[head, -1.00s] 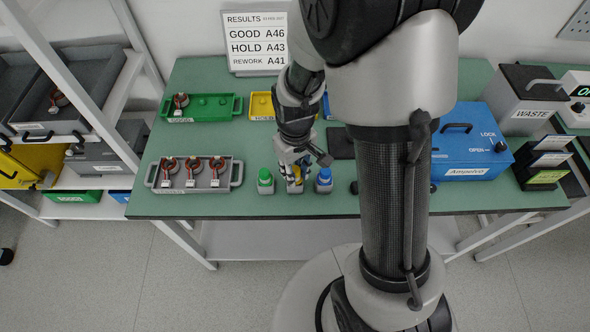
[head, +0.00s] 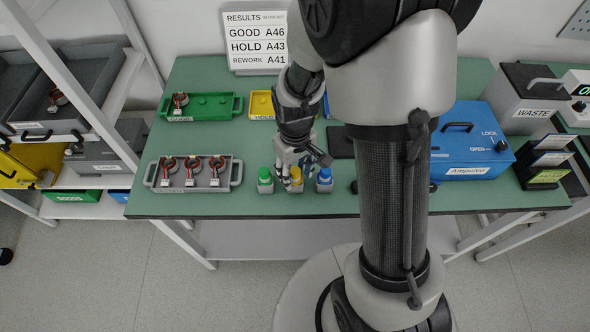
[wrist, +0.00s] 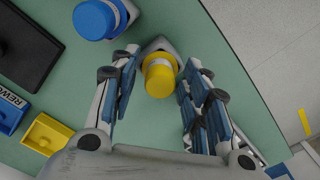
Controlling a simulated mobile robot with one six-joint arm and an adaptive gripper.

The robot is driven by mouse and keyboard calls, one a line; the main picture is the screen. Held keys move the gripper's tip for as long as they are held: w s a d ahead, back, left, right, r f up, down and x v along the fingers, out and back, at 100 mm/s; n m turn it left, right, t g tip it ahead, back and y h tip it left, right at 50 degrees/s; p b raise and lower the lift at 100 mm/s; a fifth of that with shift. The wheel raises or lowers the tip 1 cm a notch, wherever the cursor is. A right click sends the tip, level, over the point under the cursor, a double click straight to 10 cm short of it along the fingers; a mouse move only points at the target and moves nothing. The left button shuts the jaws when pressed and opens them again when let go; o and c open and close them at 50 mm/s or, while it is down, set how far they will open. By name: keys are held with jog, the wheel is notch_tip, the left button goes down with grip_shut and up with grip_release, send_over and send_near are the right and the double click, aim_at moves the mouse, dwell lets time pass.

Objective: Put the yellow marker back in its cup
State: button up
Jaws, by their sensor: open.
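The yellow marker (head: 296,174) stands in a small grey cup (head: 296,188) near the front edge of the table. In the wrist view, the marker's round yellow cap (wrist: 160,78) lies between my two fingers, with a gap on each side. The cup (wrist: 157,45) shows beyond the cap. My gripper (wrist: 155,85) is open and holds nothing. In the head view, my gripper (head: 288,165) is just behind and above the yellow marker. How deep the marker sits in the cup is hard to tell.
A green marker (head: 264,177) and a blue marker (head: 324,177) stand in cups close on either side. A grey tray (head: 236,172) with several parts lies left. A green tray (head: 218,115) and a yellow tray (head: 258,105) lie behind. A blue box (head: 465,150) stands right.

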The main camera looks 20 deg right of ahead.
jog(key=s+r+m+t+p, duration=0.1)
jog(key=s+r+p, duration=0.1)
jog(key=r, duration=0.9)
jog(key=s+r+t+p, duration=0.1)
jog(key=s+r+p, duration=0.2)
jog(key=r, duration=0.8)
jog(key=s+r+m+t, duration=0.2)
jog(key=s+r, duration=0.4)
jog(key=s, duration=0.4)
jog(key=shift+r+t, duration=0.3)
jog(key=shift+r, duration=0.1)
